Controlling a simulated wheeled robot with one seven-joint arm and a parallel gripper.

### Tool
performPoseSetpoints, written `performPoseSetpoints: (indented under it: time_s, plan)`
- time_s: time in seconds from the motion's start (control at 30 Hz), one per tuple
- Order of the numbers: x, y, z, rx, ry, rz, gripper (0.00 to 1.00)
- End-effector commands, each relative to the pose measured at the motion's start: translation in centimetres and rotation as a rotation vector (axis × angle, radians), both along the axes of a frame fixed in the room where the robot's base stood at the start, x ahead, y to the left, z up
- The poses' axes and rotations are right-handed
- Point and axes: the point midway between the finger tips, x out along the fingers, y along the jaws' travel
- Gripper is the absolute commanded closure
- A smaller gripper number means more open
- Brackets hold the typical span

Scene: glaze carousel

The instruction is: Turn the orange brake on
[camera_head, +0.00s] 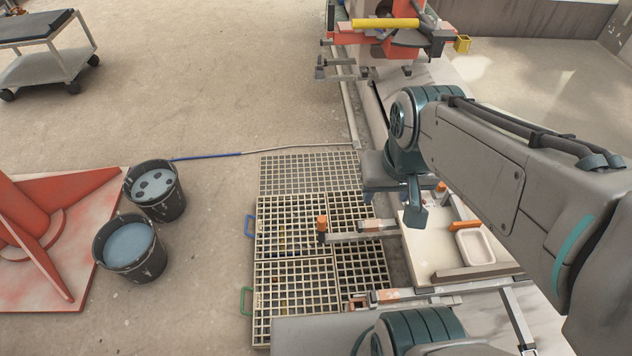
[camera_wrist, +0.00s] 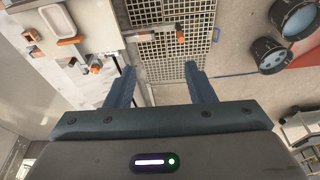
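My gripper (camera_wrist: 159,72) is open and empty, its two fingers apart in the wrist view. Several small orange parts show, and I cannot tell which is the brake. An upright orange knob (camera_head: 322,222) sits at the end of a grey bar above the floor grating. A second orange knob (camera_head: 441,187) is beside my gripper. A flat orange piece (camera_head: 464,226) lies by a white tray. No orange part is between my fingers.
The floor grating (camera_head: 293,170) lies left of the worktop (camera_head: 425,262), which carries the white tray (camera_head: 475,246). Two dark buckets (camera_head: 157,205) stand at left beside a red frame (camera_head: 30,230). A red machine (camera_head: 400,45) stands at the back.

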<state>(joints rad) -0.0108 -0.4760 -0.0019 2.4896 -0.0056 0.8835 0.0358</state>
Motion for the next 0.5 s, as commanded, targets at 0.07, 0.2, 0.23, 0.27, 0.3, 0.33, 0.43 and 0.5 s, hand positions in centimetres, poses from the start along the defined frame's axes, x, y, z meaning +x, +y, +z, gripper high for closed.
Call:
performPoseSetpoints:
  time_s: [0.07,0.2,0.23,0.27,0.3,0.33,0.43,0.5]
  plan:
    - [1.1,0.2,-1.1,0.004,0.013,-0.005,0.48]
    - [4.0,0.8,-3.0,0.013,0.039,-0.025,0.48]
    - [4.6,0.9,-3.5,0.016,0.044,-0.029,0.48]
    - [5.3,1.0,-3.9,0.018,0.048,-0.034,0.48]
    - [6.2,1.2,-4.6,0.021,0.055,-0.040,0.48]
    - [6.9,1.3,-5.1,0.022,0.061,-0.044,0.48]
    - [9.0,1.8,-7.0,0.028,0.079,-0.061,0.48]
    - [10.6,2.2,-8.4,0.031,0.090,-0.072,0.48]
